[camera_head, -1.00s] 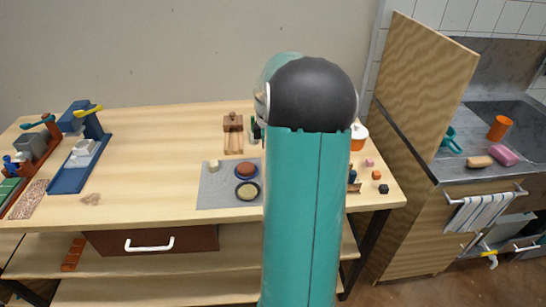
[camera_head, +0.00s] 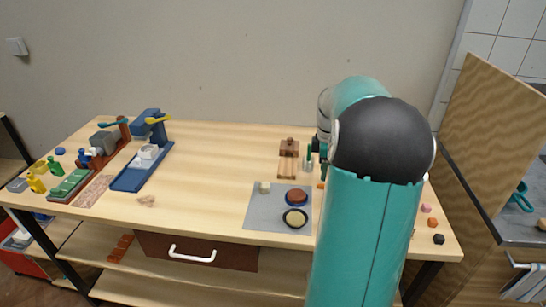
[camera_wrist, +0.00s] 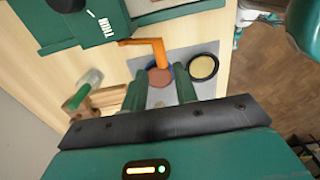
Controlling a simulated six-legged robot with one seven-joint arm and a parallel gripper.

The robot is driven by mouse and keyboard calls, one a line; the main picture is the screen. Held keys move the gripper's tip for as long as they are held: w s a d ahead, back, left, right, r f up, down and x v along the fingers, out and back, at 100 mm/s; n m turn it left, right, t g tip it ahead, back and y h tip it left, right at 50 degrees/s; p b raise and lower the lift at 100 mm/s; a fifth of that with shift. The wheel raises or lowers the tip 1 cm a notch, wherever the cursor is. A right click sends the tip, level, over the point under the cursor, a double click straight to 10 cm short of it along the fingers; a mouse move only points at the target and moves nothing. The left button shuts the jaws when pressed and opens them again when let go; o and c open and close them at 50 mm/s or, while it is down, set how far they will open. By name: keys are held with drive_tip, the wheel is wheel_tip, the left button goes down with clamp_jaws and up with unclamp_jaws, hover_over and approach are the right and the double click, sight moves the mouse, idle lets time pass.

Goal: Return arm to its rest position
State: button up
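My arm (camera_head: 365,240), teal with a black joint cap, stands upright at the right of the head view, in front of the bench. My gripper is mostly hidden behind it there. In the wrist view my gripper (camera_wrist: 160,78) shows two green fingers apart with nothing held between them. Beyond the fingertips are a blue dish with a red-brown disc (camera_wrist: 160,76) and a black dish with a cream disc (camera_wrist: 203,67). Both lie on a grey mat (camera_head: 262,222) on the bench, apart from the fingers.
The wooden bench (camera_head: 215,160) has clear room left of the mat. A blue stand (camera_head: 130,178) and several small items are at its left. A wooden block (camera_head: 289,147) is at the back. A tall wooden panel (camera_head: 490,140) stands right. A drawer with a white handle (camera_head: 192,255) is below.

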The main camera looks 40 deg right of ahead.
drive_tip(key=w+a+r+m+t+h, duration=0.15)
drive_tip(key=a+r, duration=0.25)
drive_tip(key=a, duration=0.6)
drive_tip(key=w+a+r+m, duration=0.15)
drive_tip(key=a+r, duration=0.25)
drive_tip(key=a, duration=0.7)
drive_tip(key=s+a+m+t, duration=0.1)
drive_tip(key=s+a, duration=0.2)
drive_tip(key=a, duration=0.3)
drive_tip(key=s+a+m+t+y, duration=0.1)
drive_tip(key=s+a+m, duration=0.1)
drive_tip(key=s+a, duration=0.2)
drive_tip(key=s+a+m+t, duration=0.2)
drive_tip(key=s+a, duration=0.1)
drive_tip(key=a, duration=0.7)
drive_tip(key=shift+s+a+f, duration=0.2)
drive_tip(key=shift+s+f, duration=0.1)
drive_tip(key=shift+s, duration=0.05)
